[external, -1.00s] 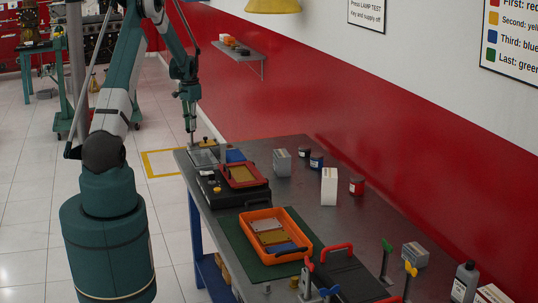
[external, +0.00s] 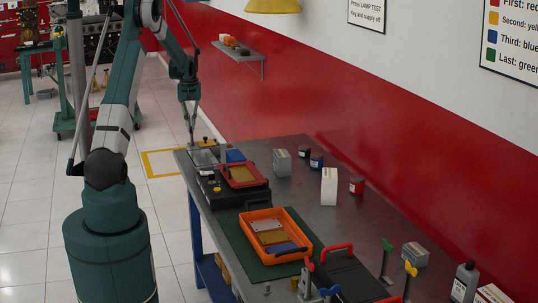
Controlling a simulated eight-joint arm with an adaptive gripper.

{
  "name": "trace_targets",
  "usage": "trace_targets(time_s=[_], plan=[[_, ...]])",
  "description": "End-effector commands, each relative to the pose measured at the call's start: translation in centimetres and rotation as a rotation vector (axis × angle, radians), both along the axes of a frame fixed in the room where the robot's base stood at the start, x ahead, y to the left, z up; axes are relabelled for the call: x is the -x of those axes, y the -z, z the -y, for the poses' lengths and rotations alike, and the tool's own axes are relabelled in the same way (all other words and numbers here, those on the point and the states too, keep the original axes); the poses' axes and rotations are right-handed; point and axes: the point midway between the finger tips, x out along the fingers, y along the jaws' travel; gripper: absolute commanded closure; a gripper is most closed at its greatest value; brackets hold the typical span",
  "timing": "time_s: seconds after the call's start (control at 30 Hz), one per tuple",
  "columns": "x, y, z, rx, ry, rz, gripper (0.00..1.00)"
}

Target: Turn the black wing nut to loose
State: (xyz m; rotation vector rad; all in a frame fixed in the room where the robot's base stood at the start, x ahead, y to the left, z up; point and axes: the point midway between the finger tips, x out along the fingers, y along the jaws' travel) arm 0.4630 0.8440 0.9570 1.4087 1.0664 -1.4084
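A small dark piece on a brass-coloured base (external: 205,140) stands at the far left corner of the bench; it may be the black wing nut, but it is too small to be sure. My gripper (external: 192,142) points down just to its left, with its tips low over a pale plate (external: 203,157). I cannot tell whether the tips touch anything or whether the fingers are open or shut. Other wing-shaped handles stand at the near end: green (external: 387,246), yellow (external: 410,270), red (external: 310,267) and blue (external: 330,291).
On the grey bench (external: 300,190) are a red-framed tray (external: 262,181), an orange tray (external: 312,252) on a green mat (external: 238,240), a white box (external: 329,187), a grey box (external: 281,162) and small jars (external: 357,185). A red wall (external: 400,160) runs along the right side.

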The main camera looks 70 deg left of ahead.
Motion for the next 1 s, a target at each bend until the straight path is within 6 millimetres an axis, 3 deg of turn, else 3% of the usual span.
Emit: trace_targets(time_s=[0.33, 0.87, 1.0], plan=[[0.06, 0.02, 0.00, 0.000, -0.189, 0.000, 1.00], [0.06, -0.04, -0.01, 0.000, -0.226, 0.000, 1.00], [0.07, -0.03, -0.01, 0.000, -0.226, 0.000, 0.82]])
